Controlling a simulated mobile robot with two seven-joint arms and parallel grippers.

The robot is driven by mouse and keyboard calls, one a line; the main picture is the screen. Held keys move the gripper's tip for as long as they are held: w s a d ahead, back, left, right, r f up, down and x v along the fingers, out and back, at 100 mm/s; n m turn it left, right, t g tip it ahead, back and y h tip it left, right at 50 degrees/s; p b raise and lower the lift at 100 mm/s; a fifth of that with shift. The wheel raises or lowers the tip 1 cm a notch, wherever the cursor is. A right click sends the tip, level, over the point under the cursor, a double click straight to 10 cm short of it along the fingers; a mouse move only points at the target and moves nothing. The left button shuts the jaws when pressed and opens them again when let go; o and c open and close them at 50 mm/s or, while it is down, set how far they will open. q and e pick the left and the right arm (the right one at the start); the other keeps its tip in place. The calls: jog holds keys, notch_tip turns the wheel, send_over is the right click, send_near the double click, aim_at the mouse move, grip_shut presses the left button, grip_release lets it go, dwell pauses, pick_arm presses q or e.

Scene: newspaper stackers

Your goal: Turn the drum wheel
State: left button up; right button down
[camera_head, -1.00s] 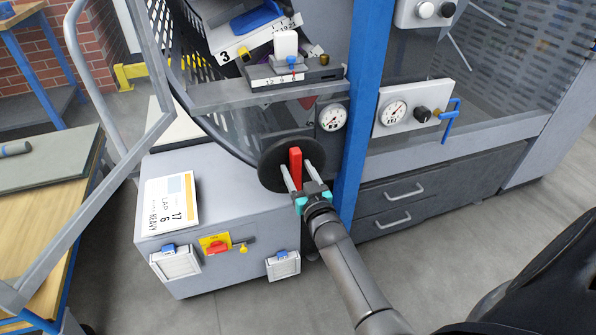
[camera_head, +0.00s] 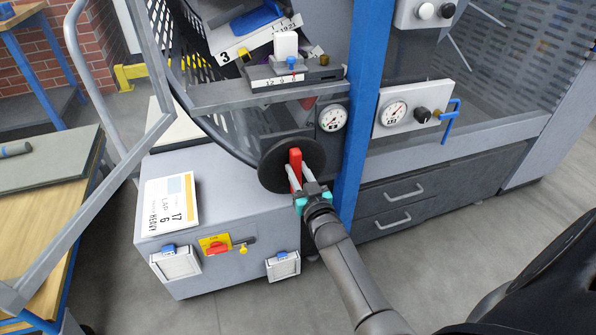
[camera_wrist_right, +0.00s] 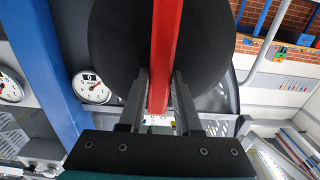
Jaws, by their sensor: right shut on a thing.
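The drum wheel (camera_head: 310,152) is a dark round disc with a red bar handle (camera_head: 295,168) across its face, on the front of the machine. My right gripper (camera_head: 299,175) is shut on the red bar, with one finger on each side. In the right wrist view the red bar (camera_wrist_right: 166,50) stands between the two fingers (camera_wrist_right: 160,100), and the dark disc (camera_wrist_right: 115,45) lies behind it. Part of the drum (camera_head: 205,50), with perforated walls, shows above the wheel. My left gripper is not in view.
A blue post (camera_head: 358,110) stands just right of the wheel. A gauge (camera_head: 333,118) sits beside it. Below is a grey cabinet (camera_head: 225,215) with a red switch (camera_head: 217,247) and a paper card (camera_head: 171,203). A wooden bench (camera_head: 45,215) is at left. The floor at right is open.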

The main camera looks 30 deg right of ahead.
dwell(0.9)
jog(key=shift+m, duration=0.3)
jog(key=shift+d+m+p, duration=0.15)
jog(key=shift+m+p, duration=0.35)
jog(key=m, duration=0.1)
jog(key=m+p, duration=0.1)
jog(key=shift+s+d+m, duration=0.1)
jog(key=shift+d+m, duration=0.15)
jog(key=shift+m, duration=0.05)
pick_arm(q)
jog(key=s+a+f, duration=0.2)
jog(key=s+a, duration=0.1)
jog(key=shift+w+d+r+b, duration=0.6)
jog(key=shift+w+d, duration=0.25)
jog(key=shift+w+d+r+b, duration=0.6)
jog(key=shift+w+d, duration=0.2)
pick_arm(e)
jog(key=shift+s+d+f+m, duration=0.1)
jog(key=shift+d+f+m, duration=0.25)
jog(key=shift+m, duration=1.9)
jog(key=shift+s+d+f+m, duration=0.1)
jog(key=shift+f+m, duration=0.35)
jog(key=shift+m, duration=1.85)
jog(key=shift+d+f+m, duration=0.25)
jog(key=shift+f+m, duration=0.15)
jog(key=shift+m, duration=1.85)
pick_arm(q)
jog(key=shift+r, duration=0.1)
